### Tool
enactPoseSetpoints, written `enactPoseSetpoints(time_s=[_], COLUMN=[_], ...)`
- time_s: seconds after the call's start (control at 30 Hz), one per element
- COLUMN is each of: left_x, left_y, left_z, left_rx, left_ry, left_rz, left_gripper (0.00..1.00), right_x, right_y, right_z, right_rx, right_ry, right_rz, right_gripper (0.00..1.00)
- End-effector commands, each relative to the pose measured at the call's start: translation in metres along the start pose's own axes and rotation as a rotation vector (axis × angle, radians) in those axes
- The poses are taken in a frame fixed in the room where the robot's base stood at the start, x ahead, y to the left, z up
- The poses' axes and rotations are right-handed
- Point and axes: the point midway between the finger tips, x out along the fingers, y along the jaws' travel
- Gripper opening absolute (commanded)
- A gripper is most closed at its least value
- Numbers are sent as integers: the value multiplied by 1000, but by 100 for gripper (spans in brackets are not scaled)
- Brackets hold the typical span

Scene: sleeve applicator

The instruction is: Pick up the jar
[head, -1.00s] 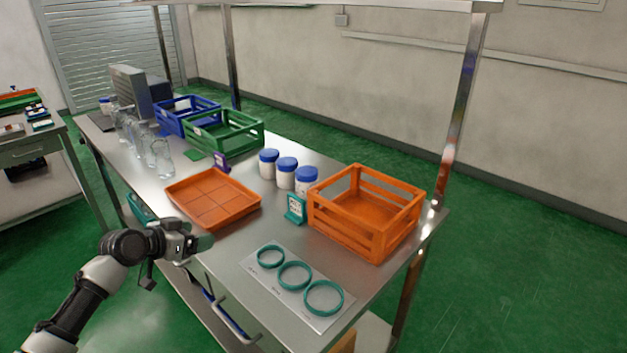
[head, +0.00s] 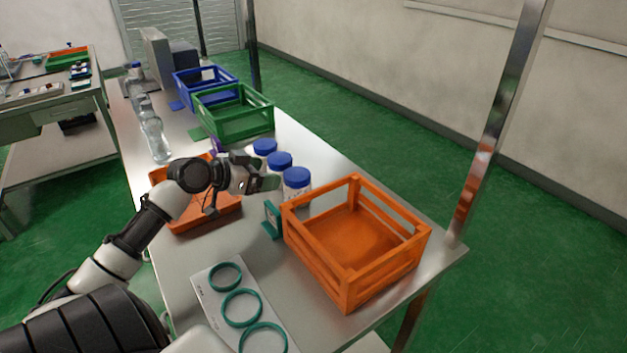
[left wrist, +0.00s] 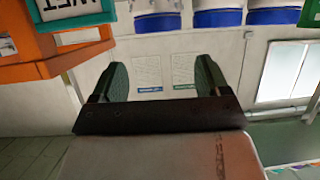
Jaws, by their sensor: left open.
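Three white jars with blue lids stand in a row on the metal table: a far one (head: 264,147), a middle one (head: 279,162) and a near one (head: 297,182). My left gripper (head: 266,182) is open and empty, just left of the jars and close to the near and middle ones. In the left wrist view the gripper (left wrist: 160,82) shows both fingers apart with nothing between them. There the jars appear upside down along the top edge, the near jar (left wrist: 157,18) roughly in line with the gap. My right gripper is not in view.
An orange crate (head: 310,247) stands right of the near jar, with a small green sign (head: 272,219) beside it. An orange tray (head: 222,214) lies under my left arm. Green rings (head: 242,307) lie on a white sheet in front. Green and blue crates stand behind.

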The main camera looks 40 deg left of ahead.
Motion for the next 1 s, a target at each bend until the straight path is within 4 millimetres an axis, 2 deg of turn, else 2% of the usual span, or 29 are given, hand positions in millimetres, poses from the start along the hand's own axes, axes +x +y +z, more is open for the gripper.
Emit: enactPoseSetpoints(time_s=[0.2, 0.3, 0.53, 0.8, 1.0], left_x=[32, 44, 61, 99, 105], left_y=[0, 0, 1, 1, 2], left_z=[-2, -1, 0, 3, 5], left_rx=[0, -1, 0, -1, 1], left_ry=[2, 2, 1, 2, 0], left_rz=[0, 0, 0, -1, 0], left_gripper=[76, 76, 76, 76, 76], right_x=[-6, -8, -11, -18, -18], right_y=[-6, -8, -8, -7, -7], right_z=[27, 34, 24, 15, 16], right_rx=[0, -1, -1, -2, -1], right_ry=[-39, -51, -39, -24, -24], right_rz=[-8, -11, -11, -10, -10], right_gripper=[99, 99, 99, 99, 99])
